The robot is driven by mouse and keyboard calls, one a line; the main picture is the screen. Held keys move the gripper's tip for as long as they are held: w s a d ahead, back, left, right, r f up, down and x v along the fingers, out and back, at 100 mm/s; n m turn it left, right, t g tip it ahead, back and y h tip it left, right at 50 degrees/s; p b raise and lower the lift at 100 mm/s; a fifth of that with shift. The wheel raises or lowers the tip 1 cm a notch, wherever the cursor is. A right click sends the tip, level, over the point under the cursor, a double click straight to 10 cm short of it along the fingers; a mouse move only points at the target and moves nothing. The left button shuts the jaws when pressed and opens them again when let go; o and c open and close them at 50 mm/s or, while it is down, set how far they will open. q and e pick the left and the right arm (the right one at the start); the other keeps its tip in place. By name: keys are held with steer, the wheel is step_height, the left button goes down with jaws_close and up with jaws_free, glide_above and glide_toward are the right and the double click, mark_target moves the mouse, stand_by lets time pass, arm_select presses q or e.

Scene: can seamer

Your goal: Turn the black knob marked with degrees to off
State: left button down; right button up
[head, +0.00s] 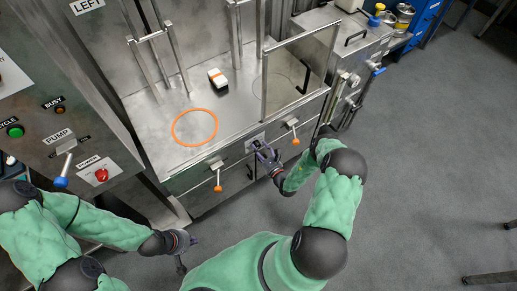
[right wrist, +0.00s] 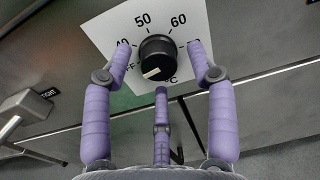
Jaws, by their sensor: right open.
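The black knob (right wrist: 155,48) sits on a white square plate (right wrist: 112,29) marked 40, 50, 60 and °C. A partly hidden label ending in "FF" is at its lower left. The knob's white mark is on its lower-left side, roughly toward that label; I cannot tell the exact alignment. My right gripper (right wrist: 160,62) is open, with two purple fingers either side of the knob and a third below it. Gaps seem to show between fingers and knob. In the head view my right gripper (head: 262,152) is at the front panel, covering the knob. My left gripper (head: 184,250) hangs low at left, its fingers unclear.
Orange-tipped levers (head: 217,180) and (head: 293,132) flank the plate on the front panel. A grey lever (right wrist: 24,108) is left of my right gripper. An orange ring (head: 194,111) and a white-and-orange block (head: 217,77) lie on the steel top.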

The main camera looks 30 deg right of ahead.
steer(key=s, duration=1.1)
steer(key=shift+s+d+r, duration=0.15)
